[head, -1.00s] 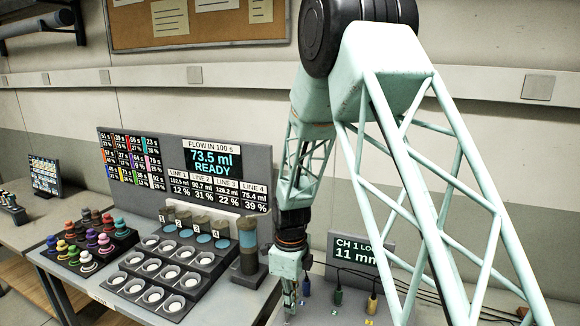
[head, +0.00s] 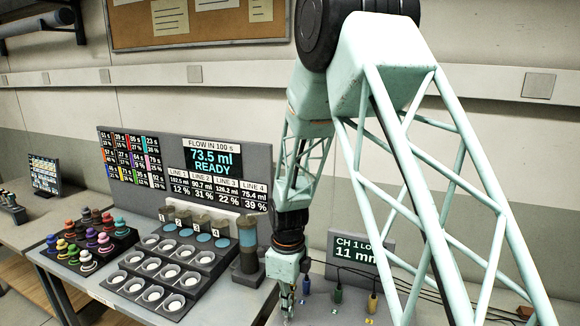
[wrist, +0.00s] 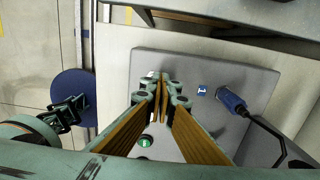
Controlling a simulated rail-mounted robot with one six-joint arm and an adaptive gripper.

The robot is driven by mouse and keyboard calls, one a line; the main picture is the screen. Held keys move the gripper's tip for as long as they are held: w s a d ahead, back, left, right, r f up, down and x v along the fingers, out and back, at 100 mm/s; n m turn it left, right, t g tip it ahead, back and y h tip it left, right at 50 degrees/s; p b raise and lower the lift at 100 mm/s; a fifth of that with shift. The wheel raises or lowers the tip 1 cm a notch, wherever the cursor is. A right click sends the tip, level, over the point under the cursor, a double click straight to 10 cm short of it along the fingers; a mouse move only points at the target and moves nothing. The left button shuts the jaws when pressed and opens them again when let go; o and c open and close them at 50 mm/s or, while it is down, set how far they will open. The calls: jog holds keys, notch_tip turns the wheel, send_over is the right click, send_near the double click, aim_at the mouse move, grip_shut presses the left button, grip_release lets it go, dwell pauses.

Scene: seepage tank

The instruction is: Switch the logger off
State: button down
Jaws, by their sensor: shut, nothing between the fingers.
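The logger display (head: 352,250) stands on the right bench in the head view. It reads "CH 1" and "11 mm", partly hidden by my arm. My gripper (head: 287,313) is low over the bench to its left, pointing down, shut and empty. In the wrist view my gripper (wrist: 160,82) is over a grey plate (wrist: 185,63). A small pale part shows at the fingertips; I cannot tell whether it is a switch or whether they touch it. A green round part (wrist: 145,141) shows between the fingers, nearer the wrist. I cannot make out the logger's switch for certain.
A blue probe (wrist: 231,101) with a cable lies right of the fingers, beside a label (wrist: 202,90). Green (head: 338,294) and yellow (head: 373,302) probes stand further right. A cup rack (head: 150,270) and knobs (head: 90,240) fill the left bench.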

notch_tip(320, 180, up, 7)
jog(key=p, duration=0.3)
jog(key=shift+w, duration=0.25)
dwell(1.0)
jog(key=shift+d, duration=0.1)
